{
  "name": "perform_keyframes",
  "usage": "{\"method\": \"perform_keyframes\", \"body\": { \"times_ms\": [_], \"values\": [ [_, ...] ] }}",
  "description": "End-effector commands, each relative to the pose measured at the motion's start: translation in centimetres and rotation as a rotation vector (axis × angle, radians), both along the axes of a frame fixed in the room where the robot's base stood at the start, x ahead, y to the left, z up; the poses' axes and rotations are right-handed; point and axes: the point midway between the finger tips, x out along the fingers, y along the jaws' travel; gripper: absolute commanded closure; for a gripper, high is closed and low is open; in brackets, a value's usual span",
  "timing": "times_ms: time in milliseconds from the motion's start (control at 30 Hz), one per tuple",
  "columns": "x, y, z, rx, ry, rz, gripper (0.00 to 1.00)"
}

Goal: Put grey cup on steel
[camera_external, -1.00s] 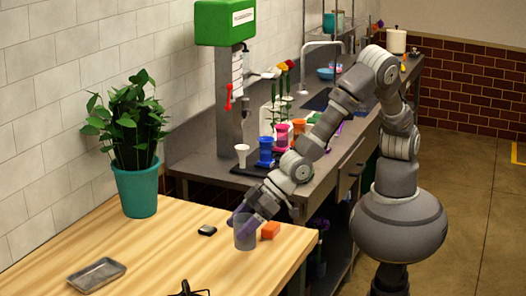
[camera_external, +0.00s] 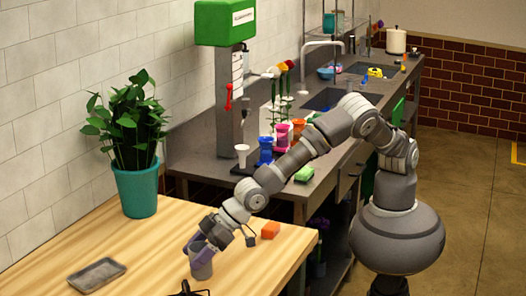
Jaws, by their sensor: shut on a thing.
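The grey cup (camera_external: 202,264) is upright at or just above the wooden table, near its middle. My gripper (camera_external: 198,247) is shut on the cup at its upper part, its purple fingers at the rim. I cannot tell whether the cup's base touches the wood. A shallow steel tray (camera_external: 97,275) lies on the table to the left of the cup, with a clear gap between them. The tray looks empty.
A black object (camera_external: 187,289) sits at the front edge, close below the cup. A potted plant (camera_external: 137,190) stands at the back left. The wood (camera_external: 140,250) between cup and tray is clear.

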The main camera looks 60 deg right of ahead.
Motion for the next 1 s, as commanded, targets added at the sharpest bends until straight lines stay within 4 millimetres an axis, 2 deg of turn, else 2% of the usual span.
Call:
{"method": "perform_keyframes", "body": {
  "times_ms": [267,300,367,400,733,1000],
  "values": [
    [0.0,0.0,-0.4,0.001,0.0,-0.001,0.72],
    [0.0,0.0,-0.3,0.001,0.0,-0.001,0.23],
    [0.0,0.0,-0.3,0.001,0.0,-0.001,0.09],
    [0.0,0.0,-0.3,0.001,0.0,-0.001,0.07],
    [0.0,0.0,-0.4,0.0,-0.001,0.001,0.07],
    [-2.0,-2.8,3.7,0.001,0.001,-0.001,0.07]
  ]
}}
